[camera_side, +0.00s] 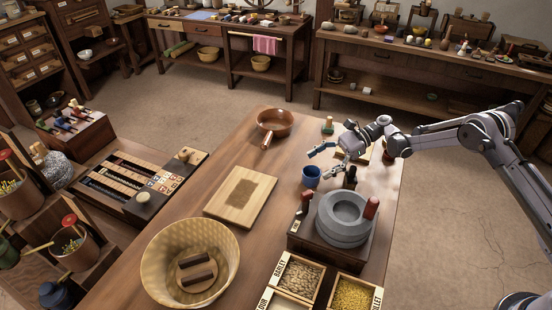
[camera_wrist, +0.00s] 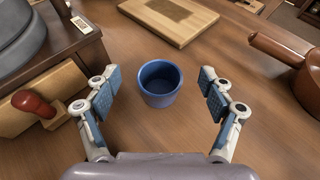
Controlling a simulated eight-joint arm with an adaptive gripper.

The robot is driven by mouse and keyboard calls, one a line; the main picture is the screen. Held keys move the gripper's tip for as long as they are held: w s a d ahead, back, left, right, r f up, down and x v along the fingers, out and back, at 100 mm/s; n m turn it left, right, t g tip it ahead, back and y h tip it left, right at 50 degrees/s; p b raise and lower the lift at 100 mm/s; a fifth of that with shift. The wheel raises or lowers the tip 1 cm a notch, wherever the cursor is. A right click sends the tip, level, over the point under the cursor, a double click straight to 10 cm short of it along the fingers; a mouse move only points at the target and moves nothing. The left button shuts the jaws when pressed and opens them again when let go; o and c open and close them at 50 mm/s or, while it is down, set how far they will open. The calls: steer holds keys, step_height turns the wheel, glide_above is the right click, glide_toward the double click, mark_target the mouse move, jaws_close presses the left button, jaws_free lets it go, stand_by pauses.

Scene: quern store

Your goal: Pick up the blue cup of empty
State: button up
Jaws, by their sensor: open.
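The blue cup (camera_side: 311,177) stands upright on the wooden table in the side view. It also shows in the wrist view (camera_wrist: 160,85), where its inside looks empty. My gripper (camera_side: 332,148) is open, above the table and just beyond the cup in the side view. In the wrist view my gripper's fingers (camera_wrist: 158,92) stand apart on the left and right of the cup, and neither touches it.
The grey quern (camera_side: 342,222) with a red handle stands near the cup. A brown pan (camera_side: 275,121) and a wooden board (camera_side: 225,208) lie on the table. A woven basket (camera_side: 160,262) and grain boxes (camera_side: 299,258) are at the near end. The table is bare between board and cup.

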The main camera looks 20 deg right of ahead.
mark_target(304, 178)
steer(key=a+f, duration=0.1)
steer(key=f, duration=0.1)
steer(key=shift+a+f, duration=0.6)
steer(key=shift+a, duration=0.3)
steer(key=shift+c, duration=0.3)
steer(key=c, duration=1.2)
